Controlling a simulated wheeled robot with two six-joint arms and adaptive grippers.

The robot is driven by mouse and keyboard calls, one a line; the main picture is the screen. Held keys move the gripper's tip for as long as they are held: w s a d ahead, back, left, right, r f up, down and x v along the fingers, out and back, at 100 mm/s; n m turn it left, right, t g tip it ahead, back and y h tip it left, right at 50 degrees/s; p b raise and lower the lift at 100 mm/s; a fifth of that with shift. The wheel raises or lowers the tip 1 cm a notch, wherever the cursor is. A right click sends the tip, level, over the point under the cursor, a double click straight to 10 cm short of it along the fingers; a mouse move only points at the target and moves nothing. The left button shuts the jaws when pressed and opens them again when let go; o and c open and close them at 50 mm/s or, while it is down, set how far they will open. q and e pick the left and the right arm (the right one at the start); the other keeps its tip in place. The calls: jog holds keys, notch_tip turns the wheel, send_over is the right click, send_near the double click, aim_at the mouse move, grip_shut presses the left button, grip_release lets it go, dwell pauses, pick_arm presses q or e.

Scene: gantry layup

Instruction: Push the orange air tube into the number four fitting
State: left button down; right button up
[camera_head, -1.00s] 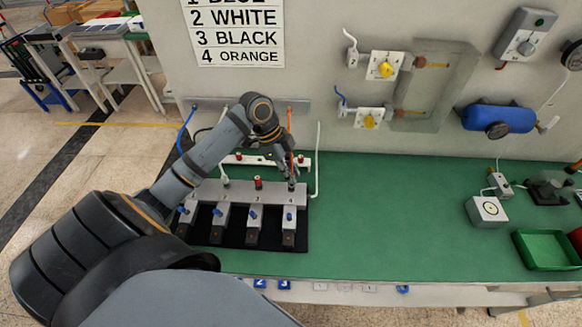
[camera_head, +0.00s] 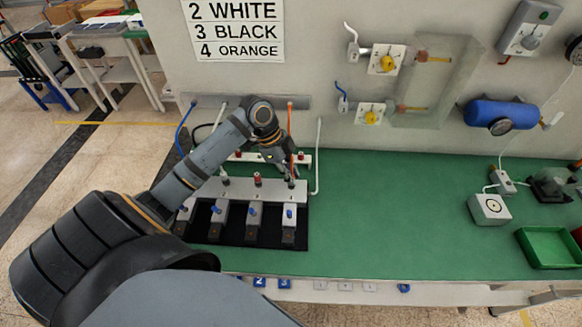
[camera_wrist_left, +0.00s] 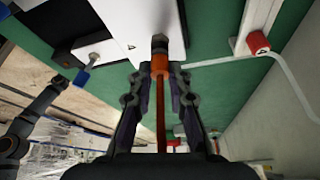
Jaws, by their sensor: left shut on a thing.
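The orange air tube (camera_head: 290,127) hangs from the rail at the wall down to my left gripper (camera_head: 287,169). My left gripper is shut on the tube just above the number four fitting (camera_head: 291,184). In the left wrist view the fingers (camera_wrist_left: 158,88) stand on both sides of the orange tube (camera_wrist_left: 161,115). An orange collar-like part lies in line with the dark and metal fitting (camera_wrist_left: 159,44) on the grey block. The tube's end appears to meet the fitting; how deep it sits cannot be told. My right gripper is not in view.
A white tube (camera_head: 318,150) hangs close to the right, a blue tube (camera_head: 184,128) to the left. The green bench top (camera_head: 390,210) is clear right of the block.

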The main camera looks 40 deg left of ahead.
pick_arm(q)
jog(key=c, duration=1.2)
grip_release()
jog(key=shift+f, duration=0.15)
jog(key=v, duration=1.2)
